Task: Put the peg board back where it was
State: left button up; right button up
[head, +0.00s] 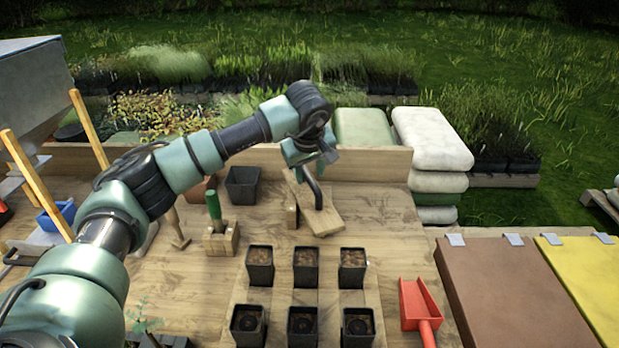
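A flat wooden board (325,222), which looks like the peg board, lies angled near the back of the wooden bench, under my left gripper (318,172). A small wooden block (292,216) stands close to its left edge. My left arm reaches in from the left, and its gripper points down at the board's upper part. A dark curved piece comes down over the board; I cannot tell whether it is a finger or a handle. The gripper hides part of the board, and its grip is unclear. My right gripper is not in view.
Several black pots (305,267) stand in two rows in front of the board. A green-handled tool sits in a wooden block (221,240), with an empty dark pot (243,185) behind. A red scoop (418,305) lies right. The bench's back ledge (372,164) is close behind.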

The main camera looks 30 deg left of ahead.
pick_arm(q)
jog(key=b+v, duration=0.1)
jog(key=v, duration=0.9)
jog(key=shift+r, duration=0.1)
